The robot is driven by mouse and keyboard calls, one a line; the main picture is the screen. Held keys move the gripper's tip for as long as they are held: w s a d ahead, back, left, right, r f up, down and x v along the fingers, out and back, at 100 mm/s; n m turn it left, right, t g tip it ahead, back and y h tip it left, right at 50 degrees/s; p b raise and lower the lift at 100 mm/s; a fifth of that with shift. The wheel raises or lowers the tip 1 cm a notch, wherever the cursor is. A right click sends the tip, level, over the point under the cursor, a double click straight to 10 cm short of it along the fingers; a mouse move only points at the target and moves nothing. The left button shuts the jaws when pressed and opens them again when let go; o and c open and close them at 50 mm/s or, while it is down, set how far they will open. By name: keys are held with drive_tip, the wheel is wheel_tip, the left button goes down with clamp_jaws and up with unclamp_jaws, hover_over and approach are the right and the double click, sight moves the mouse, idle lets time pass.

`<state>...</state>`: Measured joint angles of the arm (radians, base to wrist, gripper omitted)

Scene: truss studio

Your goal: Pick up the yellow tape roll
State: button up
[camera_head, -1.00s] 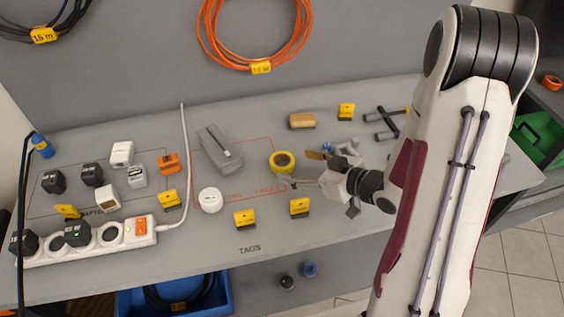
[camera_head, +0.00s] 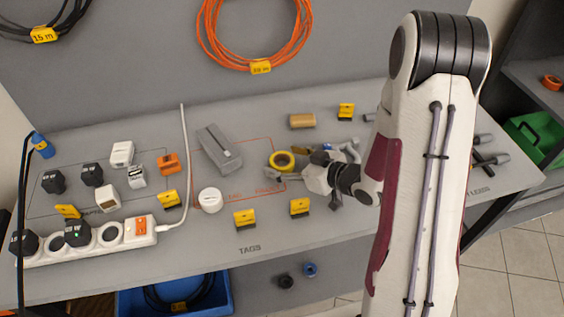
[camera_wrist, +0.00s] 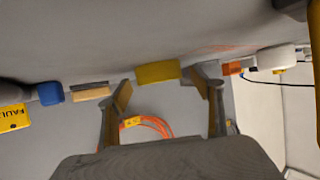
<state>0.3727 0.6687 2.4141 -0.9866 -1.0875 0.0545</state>
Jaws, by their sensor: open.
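The yellow tape roll (camera_head: 281,161) lies flat on the grey bench, inside the orange outline. My gripper (camera_head: 290,165) is low over the bench at the roll's right side, with its fingers reaching toward it. In the wrist view the roll (camera_wrist: 157,72) shows edge-on between the two fingertips of my open gripper (camera_wrist: 163,88). A gap shows on each side, and the roll is not gripped. How far the fingers reach around the roll is hard to tell.
A grey box-like tool (camera_head: 219,148) and a white round roll (camera_head: 210,200) lie left of the tape. Yellow tags (camera_head: 299,207) stand in front. A tan block (camera_head: 302,121) lies behind. A white power strip (camera_head: 90,245) lies at front left.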

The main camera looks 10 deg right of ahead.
drive_tip(key=c, duration=1.2)
drive_tip(key=shift+r, duration=0.15)
wheel_tip(320, 180, up, 10)
idle(0.5)
idle(0.5)
